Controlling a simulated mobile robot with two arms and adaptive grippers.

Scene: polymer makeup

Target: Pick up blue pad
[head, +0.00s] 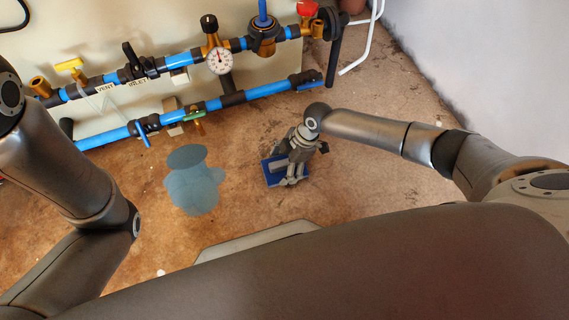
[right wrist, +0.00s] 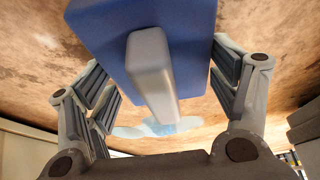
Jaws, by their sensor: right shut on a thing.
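The blue pad (head: 272,181) is a flat blue block with a grey bar-shaped handle. In the head view it is in the middle, right of the puddle. My right gripper (head: 291,163) is over it, shut on the pad, and covers part of it. In the right wrist view the blue pad (right wrist: 95,40) fills the upper middle, with its handle pointing toward the camera between the fingers. The exact contact of the fingers and the pad's height above the floor are hard to tell. My left gripper is out of view; only its arm shows at the left.
A blue-grey puddle (head: 192,188) lies on the brown floor left of the pad. Blue pipes with a gauge (head: 219,61) and several valves run along the wall at the back. The floor right of the pad (head: 380,200) is clear up to the white wall.

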